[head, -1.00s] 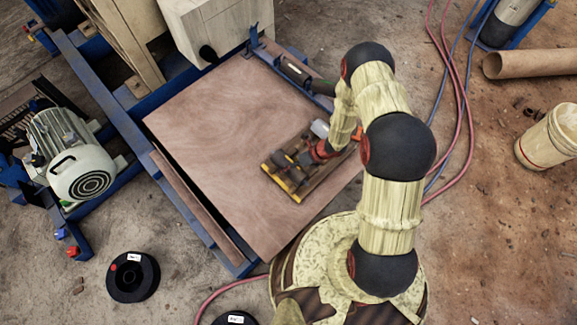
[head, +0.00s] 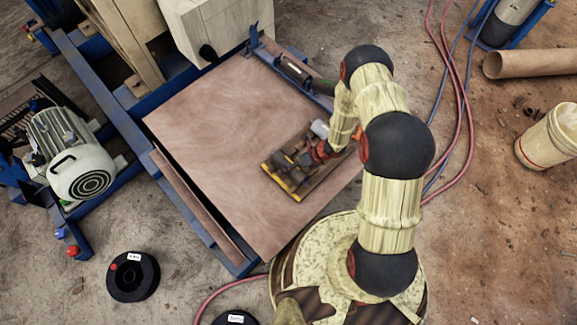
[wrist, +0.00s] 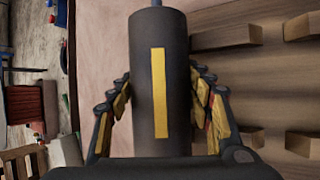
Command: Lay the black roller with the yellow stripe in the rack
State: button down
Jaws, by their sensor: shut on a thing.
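The black roller with the yellow stripe (wrist: 145,60) fills the middle of the wrist view, with the stripe facing the camera. My gripper (wrist: 158,95) is shut on it, one finger on each side. In the head view my gripper (head: 305,157) is over the wooden rack (head: 318,182), and the roller is hard to make out there. The rack also shows in the wrist view (wrist: 290,85), to the right of the roller, with several raised wooden blocks. The roller hides part of what lies under it, so I cannot tell whether it touches the rack.
The rack stands near the right corner of a broad brown plate (head: 215,125), which is otherwise mostly clear. Blue machine framing (head: 130,135) runs along the plate's left side. A grey motor (head: 70,155), a black spool (head: 133,276) and a bucket (head: 548,140) stand around on the floor.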

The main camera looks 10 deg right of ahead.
jog(key=shift+f, duration=0.6)
jog(key=c, duration=0.7)
grip_release()
jog(key=shift+f, duration=0.1)
jog(key=shift+c, duration=0.2)
jog(key=v, duration=1.2)
